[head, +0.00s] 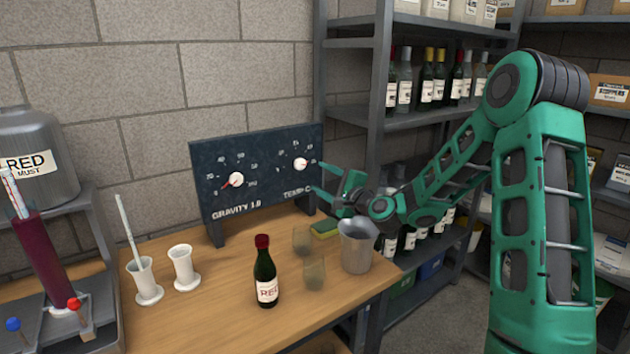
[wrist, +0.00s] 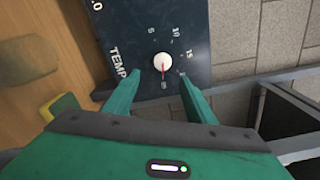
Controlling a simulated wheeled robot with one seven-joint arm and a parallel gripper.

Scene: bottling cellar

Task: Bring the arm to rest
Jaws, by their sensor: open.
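My green arm reaches in from the right in the head view. My gripper (head: 334,188) is open and empty above the back right of the wooden bench (head: 190,325), in front of the dark dial panel (head: 262,160). The wrist view shows my two fingers (wrist: 165,85) spread, with the white temperature knob (wrist: 163,61) just beyond and between their tips. A gap seems to lie between fingers and knob, but the depth is hard to judge. The knob's red pointer is directed toward the gripper in the wrist view. The gravity knob (head: 236,179) is at the panel's left.
A metal beaker (head: 356,248) stands below my gripper, by a yellow-green sponge (head: 325,228) and two glasses (head: 314,273). Shelves (head: 410,119) of bottles rise behind my arm.

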